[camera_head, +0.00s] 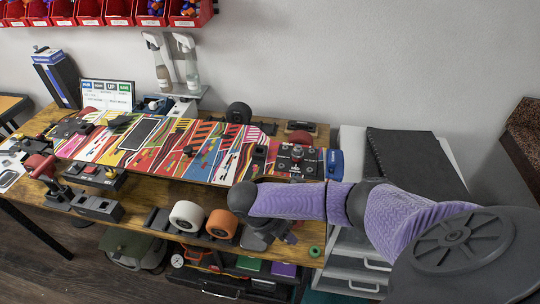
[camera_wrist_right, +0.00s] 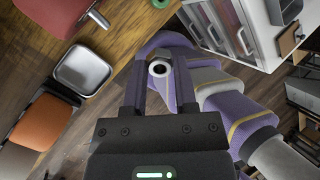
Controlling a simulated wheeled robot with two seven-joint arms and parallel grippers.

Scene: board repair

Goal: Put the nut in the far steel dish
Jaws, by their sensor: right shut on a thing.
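My right gripper (camera_head: 264,238) hangs below the purple forearm near the table's front edge in the head view. In the right wrist view my right gripper (camera_wrist_right: 160,72) is shut on the nut (camera_wrist_right: 160,68), a small pale ring with a dark hole between the fingertips. A square steel dish (camera_wrist_right: 81,69) stands on the wooden table to the left of the fingers and looks empty. I cannot tell whether it is the far one. No steel dish shows clearly in the head view, where my arm hides part of the table. My left gripper is not in view.
A skateboard deck (camera_head: 200,148) lies across the table. A white wheel (camera_head: 187,215) and an orange wheel (camera_head: 222,224) stand near the front edge. A green ring (camera_head: 314,251) lies right of the gripper. Drawers (camera_head: 358,262) stand at the right.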

